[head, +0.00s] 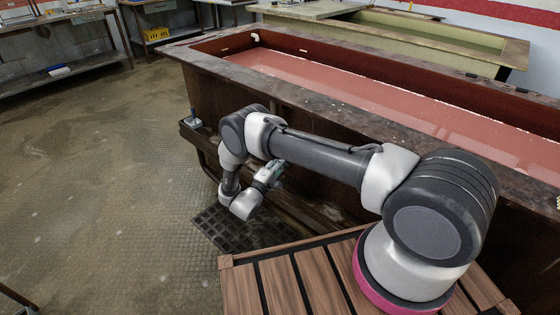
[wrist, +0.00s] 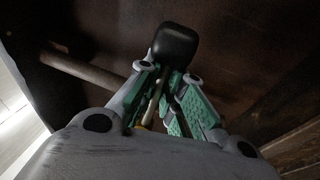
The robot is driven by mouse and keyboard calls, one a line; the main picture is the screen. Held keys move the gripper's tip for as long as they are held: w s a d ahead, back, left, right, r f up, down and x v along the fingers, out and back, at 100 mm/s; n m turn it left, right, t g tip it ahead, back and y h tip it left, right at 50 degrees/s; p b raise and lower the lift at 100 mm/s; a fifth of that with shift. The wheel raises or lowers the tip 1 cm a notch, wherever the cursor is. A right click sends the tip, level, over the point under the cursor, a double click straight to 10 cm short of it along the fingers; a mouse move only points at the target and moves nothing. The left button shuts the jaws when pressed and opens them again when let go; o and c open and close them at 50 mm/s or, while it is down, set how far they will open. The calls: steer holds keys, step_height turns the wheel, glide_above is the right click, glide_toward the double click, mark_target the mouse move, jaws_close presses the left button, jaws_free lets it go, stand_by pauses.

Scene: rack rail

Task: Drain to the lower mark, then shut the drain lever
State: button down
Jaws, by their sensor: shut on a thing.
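The long tank (head: 190,55) holds reddish liquid (head: 330,85), its surface some way below the rim. A small pale piece (head: 255,37) shows on the inner wall at its far left end; I cannot tell whether it is a level mark. My gripper (head: 268,174) is low beside the tank's near outer side. In the wrist view, my gripper (wrist: 172,85) is shut on the drain lever, whose black knob (wrist: 175,45) stands out beyond the green-padded fingers. The lever's pale stem (wrist: 153,103) runs between them. The drain outlet is not visible, and the valve's state cannot be told.
A brown pipe (wrist: 82,69) runs beside the fingers in the wrist view. A dark floor grate (head: 225,228) lies below my gripper. A small blue-white object (head: 193,120) stands on the ledge along the tank. Tiled floor at left is clear.

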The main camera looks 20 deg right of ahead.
steer(key=shift+s+d+f, duration=0.25)
steer(key=shift+s+d, duration=0.15)
steer(key=shift+d, duration=0.1)
steer(key=c, duration=1.5)
jaws_free()
steer(key=shift+d, duration=0.1)
steer(key=shift+w+a+r, duration=0.15)
steer(key=shift+a, duration=0.15)
steer(key=v, duration=1.2)
steer(key=shift+m, duration=0.3)
